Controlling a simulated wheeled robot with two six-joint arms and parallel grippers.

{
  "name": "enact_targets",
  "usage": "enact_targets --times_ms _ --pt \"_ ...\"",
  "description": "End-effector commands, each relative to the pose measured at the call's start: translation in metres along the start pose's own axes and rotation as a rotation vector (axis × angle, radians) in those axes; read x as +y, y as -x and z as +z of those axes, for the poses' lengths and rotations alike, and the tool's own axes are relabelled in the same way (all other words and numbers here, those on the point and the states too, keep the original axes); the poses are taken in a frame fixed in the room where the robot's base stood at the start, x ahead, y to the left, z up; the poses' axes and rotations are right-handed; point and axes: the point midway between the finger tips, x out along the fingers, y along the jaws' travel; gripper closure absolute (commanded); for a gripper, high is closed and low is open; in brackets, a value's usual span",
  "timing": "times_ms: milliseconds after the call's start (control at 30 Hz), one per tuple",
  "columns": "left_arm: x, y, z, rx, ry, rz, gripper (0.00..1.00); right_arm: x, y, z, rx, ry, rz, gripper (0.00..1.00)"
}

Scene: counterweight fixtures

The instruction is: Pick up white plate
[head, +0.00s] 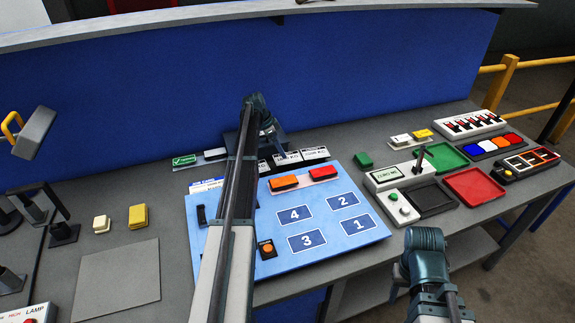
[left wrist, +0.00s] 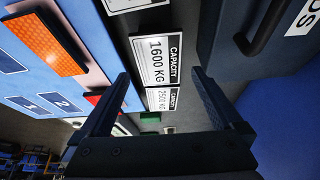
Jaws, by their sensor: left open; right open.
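Several white plates with black capacity lettering lie in a row behind the blue panel. In the head view they show as white plates (head: 314,153) beside my left arm.
The blue panel (head: 375,232) bears orange and red blocks (head: 284,183) and numbered fields. Green (head: 447,157) and red (head: 473,187) trays lie at right. A grey mat (head: 118,280) and yellow block (head: 138,215) lie at left. A blue wall (head: 380,70) stands behind.

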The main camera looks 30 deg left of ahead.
Motion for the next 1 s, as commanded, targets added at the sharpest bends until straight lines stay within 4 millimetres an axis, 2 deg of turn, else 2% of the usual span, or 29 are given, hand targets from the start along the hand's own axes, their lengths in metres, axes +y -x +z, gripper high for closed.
enact_targets --times_ms 267,600,900,1000 --pt "0.001 -0.009 -0.001 0.0 -0.001 0.0 0.0 -0.001 -0.008 -0.001 0.0 0.0 0.0 0.5" --pt "0.002 -0.051 -0.004 0.0 0.0 0.001 0.0 -0.004 -0.045 -0.003 0.0 -0.001 0.0 0.5" --pt "0.002 -0.051 -0.006 0.0 0.0 0.0 0.0 -0.004 -0.045 -0.003 0.0 -0.001 0.0 0.5" --pt "0.002 -0.051 -0.006 0.0 0.0 0.0 0.18 -0.004 -0.045 -0.003 0.0 -0.001 0.0 0.5"
